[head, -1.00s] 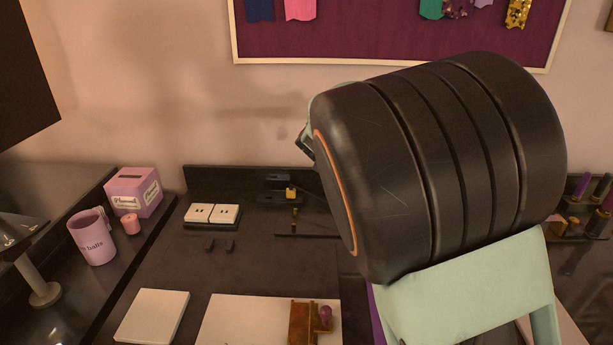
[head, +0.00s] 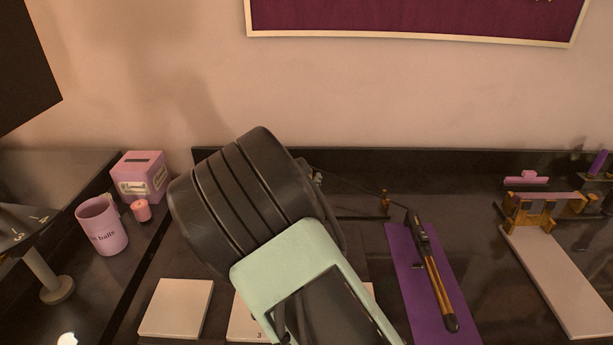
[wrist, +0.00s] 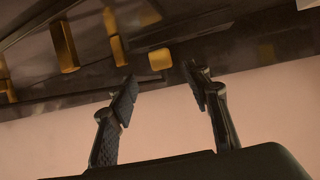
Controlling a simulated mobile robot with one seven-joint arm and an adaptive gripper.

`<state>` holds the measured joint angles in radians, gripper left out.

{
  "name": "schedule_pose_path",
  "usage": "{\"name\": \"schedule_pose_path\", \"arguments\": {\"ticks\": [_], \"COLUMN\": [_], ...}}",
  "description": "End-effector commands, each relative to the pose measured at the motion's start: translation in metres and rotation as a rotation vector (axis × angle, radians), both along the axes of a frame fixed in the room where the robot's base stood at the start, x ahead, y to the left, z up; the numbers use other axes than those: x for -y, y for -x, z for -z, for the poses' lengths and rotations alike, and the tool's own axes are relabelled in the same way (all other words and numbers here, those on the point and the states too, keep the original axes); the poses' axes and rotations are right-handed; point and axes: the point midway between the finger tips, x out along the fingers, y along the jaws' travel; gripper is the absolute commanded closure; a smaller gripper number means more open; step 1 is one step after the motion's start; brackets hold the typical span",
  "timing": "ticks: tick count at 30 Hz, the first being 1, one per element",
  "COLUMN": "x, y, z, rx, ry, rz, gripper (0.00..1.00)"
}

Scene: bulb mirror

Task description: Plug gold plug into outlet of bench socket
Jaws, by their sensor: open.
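My gripper (wrist: 161,78) is open in the wrist view, its two dark fingers apart with nothing seen between their pads. A small gold block (wrist: 160,58), which looks like the gold plug, shows just past the fingertips, roughly in line with the gap. I cannot tell how far beyond the tips it is. In the head view my arm hides the plug and the bench socket with its outlets. A thin dark cord (head: 362,184) runs from behind my arm to the curling iron (head: 434,275) on a purple mat (head: 402,260).
Other gold pieces (wrist: 65,47) show close by in the wrist view. A gold post (head: 386,198) stands right of my arm. A pink mug (head: 103,226), pink box (head: 140,176) and small pink candle-like piece (head: 141,210) stand at left. White boards (head: 176,307) lie in front.

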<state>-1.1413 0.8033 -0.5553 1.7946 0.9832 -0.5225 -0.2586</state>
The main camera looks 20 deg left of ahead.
Motion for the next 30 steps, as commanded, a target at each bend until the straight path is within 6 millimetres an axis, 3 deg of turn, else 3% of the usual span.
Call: {"name": "schedule_pose_path", "arguments": {"ticks": [18,26,30], "x": [-0.005,-0.006,-0.006], "y": [-0.061,-0.064,-0.063], "z": [0.015,0.016,0.016], "rx": [0.001,0.0,0.0], "ry": [0.001,0.001,0.0], "rz": [0.0,-0.001,-0.001], "gripper": [0.56,0.56,0.69]}}
